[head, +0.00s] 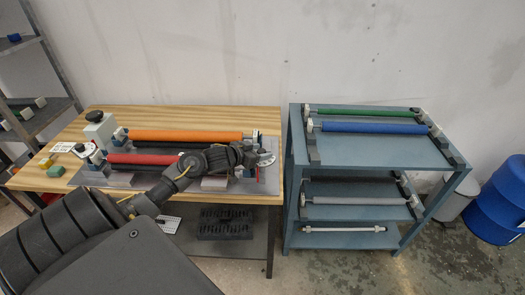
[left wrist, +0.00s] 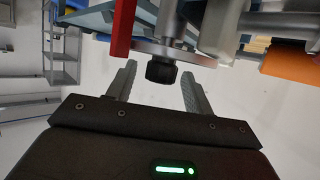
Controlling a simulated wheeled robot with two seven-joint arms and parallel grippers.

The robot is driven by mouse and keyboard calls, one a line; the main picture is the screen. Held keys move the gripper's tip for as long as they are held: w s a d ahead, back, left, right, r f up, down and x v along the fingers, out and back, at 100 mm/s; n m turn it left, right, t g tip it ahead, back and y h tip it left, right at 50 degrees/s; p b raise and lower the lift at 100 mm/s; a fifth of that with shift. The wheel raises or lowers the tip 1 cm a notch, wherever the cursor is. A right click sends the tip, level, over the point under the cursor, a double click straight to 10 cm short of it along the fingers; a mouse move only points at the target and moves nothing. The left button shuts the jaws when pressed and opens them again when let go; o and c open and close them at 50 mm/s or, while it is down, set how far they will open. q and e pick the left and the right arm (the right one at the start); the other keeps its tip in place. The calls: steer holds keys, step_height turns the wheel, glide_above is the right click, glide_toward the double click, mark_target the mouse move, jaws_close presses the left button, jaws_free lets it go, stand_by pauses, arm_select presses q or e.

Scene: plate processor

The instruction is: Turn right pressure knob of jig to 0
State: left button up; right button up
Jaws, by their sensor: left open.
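The jig (head: 122,180) stands on the wooden table and carries an orange roller (head: 190,135) and a red roller (head: 140,158). My left gripper (head: 266,159) is at the jig's right end, past the red roller. In the left wrist view its two fingers (left wrist: 159,78) are open. A black round knob (left wrist: 162,72) on a metal shaft shows between the fingertips, with a visible gap on both sides. The knob's marking cannot be read. In the head view my arm and gripper hide the knob. My right gripper is not in view.
A blue-grey rack (head: 360,152) with green, blue and grey rollers stands right of the table (head: 75,117). Small yellow and green blocks (head: 56,171) lie at the table's left. A blue barrel (head: 500,205) stands far right. The wall behind is bare.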

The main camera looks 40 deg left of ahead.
arm_select(q)
steer(key=shift+w+d+f, duration=0.1)
steer(key=shift+w+f, duration=0.15)
steer(key=shift+w, duration=0.3)
steer(key=c, duration=0.9)
steer(key=shift+c, duration=0.4)
steer(key=shift+n+y, duration=0.3)
